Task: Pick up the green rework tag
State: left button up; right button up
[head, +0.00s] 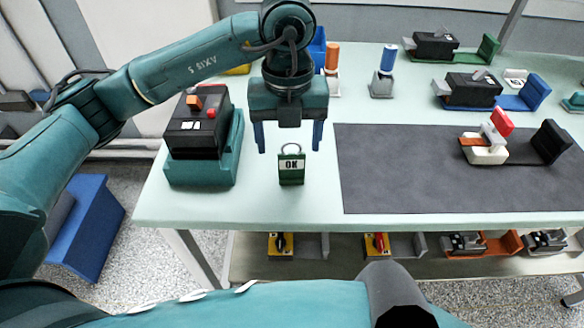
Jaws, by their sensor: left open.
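A green tag (291,173) with a white "OK" label and a grey loop at its top stands upright on the pale green table (260,205), near its front edge. My left gripper (289,145) is open, pointing down over the tag. Its two blue fingers sit to the left and right of the tag's loop, apart from it, with nothing held between them. Whether the fingers line up with the tag in depth I cannot tell. My right gripper is not in view.
A dark device in a teal cradle (205,145) stands left of the tag. A dark grey mat (420,185) lies to the right, bearing a white and red breaker piece (486,146). Orange (333,58) and blue-topped (387,60) items stand behind. A lower shelf holds several devices.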

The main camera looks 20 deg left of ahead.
aim_at(291, 154)
pick_arm(q)
jog(key=f, duration=0.6)
jog(key=shift+w+d+f, duration=0.15)
jog(key=shift+w+f, duration=0.05)
jog(key=shift+w, duration=0.05)
jog(key=c, duration=1.1)
